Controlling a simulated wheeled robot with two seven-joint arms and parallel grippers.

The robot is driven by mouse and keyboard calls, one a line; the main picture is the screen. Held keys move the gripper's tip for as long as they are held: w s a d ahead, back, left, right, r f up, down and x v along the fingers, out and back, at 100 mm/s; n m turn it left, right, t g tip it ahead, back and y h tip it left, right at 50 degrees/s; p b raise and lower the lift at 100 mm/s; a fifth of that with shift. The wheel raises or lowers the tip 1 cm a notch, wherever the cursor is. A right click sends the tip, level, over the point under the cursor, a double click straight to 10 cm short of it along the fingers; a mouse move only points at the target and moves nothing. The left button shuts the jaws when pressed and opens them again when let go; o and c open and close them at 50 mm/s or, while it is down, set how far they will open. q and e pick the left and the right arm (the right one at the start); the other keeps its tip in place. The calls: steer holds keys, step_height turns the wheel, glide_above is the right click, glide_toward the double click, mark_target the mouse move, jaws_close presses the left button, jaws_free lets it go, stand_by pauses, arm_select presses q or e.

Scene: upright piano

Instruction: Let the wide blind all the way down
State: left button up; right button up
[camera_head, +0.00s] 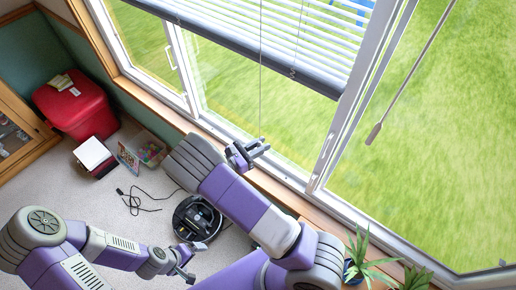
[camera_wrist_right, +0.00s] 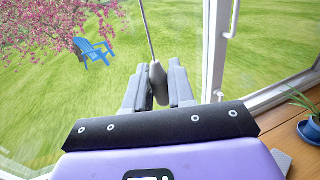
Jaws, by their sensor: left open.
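The wide blind (camera_head: 290,45) hangs part-way down over the wide window at the top of the head view, its dark bottom rail slanting across the glass. A thin cord (camera_head: 261,80) runs down in front of it to my right gripper (camera_head: 257,148). In the right wrist view, the cord's grey pull (camera_wrist_right: 157,82) sits between the fingers of my right gripper (camera_wrist_right: 158,88), touching both sides as far as I can see. My left gripper (camera_head: 186,263) is open and empty, low over the floor, away from the blind.
Another cord with a grey pull (camera_head: 374,134) hangs before the right window. Potted plants (camera_head: 362,262) stand on the wooden sill at lower right. A round black robot vacuum (camera_head: 197,219), a red bin (camera_head: 76,103) and a clear toy box (camera_head: 150,149) are on the floor.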

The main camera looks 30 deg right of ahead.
steer(key=shift+w+a+f+b, duration=0.15)
steer(key=shift+w+a+b, duration=0.15)
steer(key=shift+w, duration=0.5)
steer(key=shift+w+a+f+b, duration=0.1)
steer(key=shift+w+a+b, duration=0.2)
steer(key=shift+w, duration=0.45)
steer(key=shift+w+a+f+b, duration=0.15)
steer(key=shift+w+a, duration=0.25)
steer(key=shift+w, duration=0.4)
jaws_close()
steer(key=shift+r, duration=0.1)
step_height(320, 180, up, 9)
steer(key=p, duration=0.7)
steer(key=shift+p, duration=0.3)
step_height(320, 180, up, 9)
steer(key=p, duration=0.7)
steer(key=shift+p, duration=0.3)
